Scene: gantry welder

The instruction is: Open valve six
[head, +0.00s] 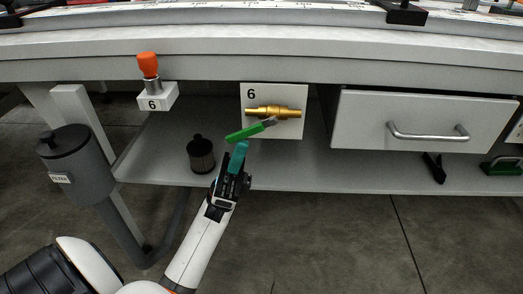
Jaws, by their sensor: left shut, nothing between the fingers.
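Valve six (273,112) is a brass ball valve on a white plate marked 6, below the bench edge near the middle of the head view. Its green lever (251,131) slants down to the left from the brass body. My left gripper (239,150) has teal fingertips and is shut and empty. Its tips are just below the lever in the picture; I cannot tell whether they touch it. My right gripper is not in view.
An orange-capped knob (149,66) on a block also marked 6 is at the left. A drawer (424,121) with a handle is at the right.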

